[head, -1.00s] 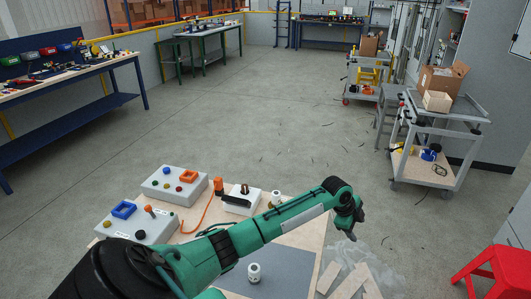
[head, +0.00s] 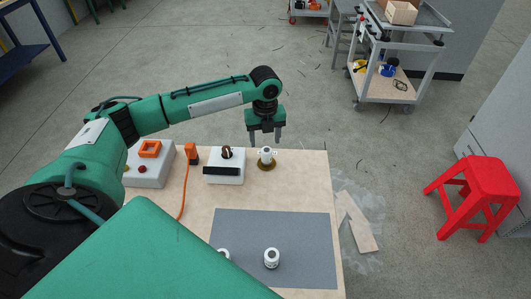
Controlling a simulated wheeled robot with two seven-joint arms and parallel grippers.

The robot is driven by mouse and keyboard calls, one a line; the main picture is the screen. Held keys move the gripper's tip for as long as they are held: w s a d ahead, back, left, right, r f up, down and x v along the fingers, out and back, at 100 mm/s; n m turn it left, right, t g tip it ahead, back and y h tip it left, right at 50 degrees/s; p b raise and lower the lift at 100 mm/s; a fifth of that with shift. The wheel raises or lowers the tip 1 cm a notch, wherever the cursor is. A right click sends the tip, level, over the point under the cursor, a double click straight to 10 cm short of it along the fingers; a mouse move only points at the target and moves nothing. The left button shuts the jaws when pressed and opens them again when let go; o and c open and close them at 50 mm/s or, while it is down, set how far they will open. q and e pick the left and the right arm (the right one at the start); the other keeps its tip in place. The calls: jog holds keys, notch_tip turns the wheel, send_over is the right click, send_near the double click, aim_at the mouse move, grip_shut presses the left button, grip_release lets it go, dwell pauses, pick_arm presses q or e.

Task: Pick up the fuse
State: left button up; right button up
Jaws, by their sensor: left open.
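A white cylindrical fuse (head: 266,154) stands upright in a brass-coloured round base at the back edge of the table. My left gripper (head: 265,138) points down over this fuse, its two fingers apart and empty. The fingertips look just above or behind the fuse top; I cannot tell the exact gap. A second white fuse (head: 271,259) stands on the grey mat (head: 310,235). Another white piece (head: 223,254), perhaps a fuse, is mostly hidden behind my green arm link. My right gripper is not in view.
A white box with a black handle (head: 222,171) stands left of the upright fuse. An orange device (head: 192,153) with a cord and a grey button box (head: 150,173) are further left. A red stool (head: 477,185) and a cart (head: 395,80) stand right, off the table.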

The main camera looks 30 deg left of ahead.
aim_at(267, 149)
pick_arm(q)
notch_tip(267, 149, down, 2)
jog(key=shift+a+f, duration=0.1)
jog(key=shift+f, duration=0.1)
jog(key=shift+w+f+p, duration=0.1)
jog(key=shift+f+p, duration=0.25)
jog(key=shift+p, duration=0.1)
jog(key=f, duration=0.2)
jog(key=f+p, duration=0.1)
jog(key=shift+w+f, duration=0.3)
jog(key=shift+f, duration=0.35)
jog(key=c, duration=1.1)
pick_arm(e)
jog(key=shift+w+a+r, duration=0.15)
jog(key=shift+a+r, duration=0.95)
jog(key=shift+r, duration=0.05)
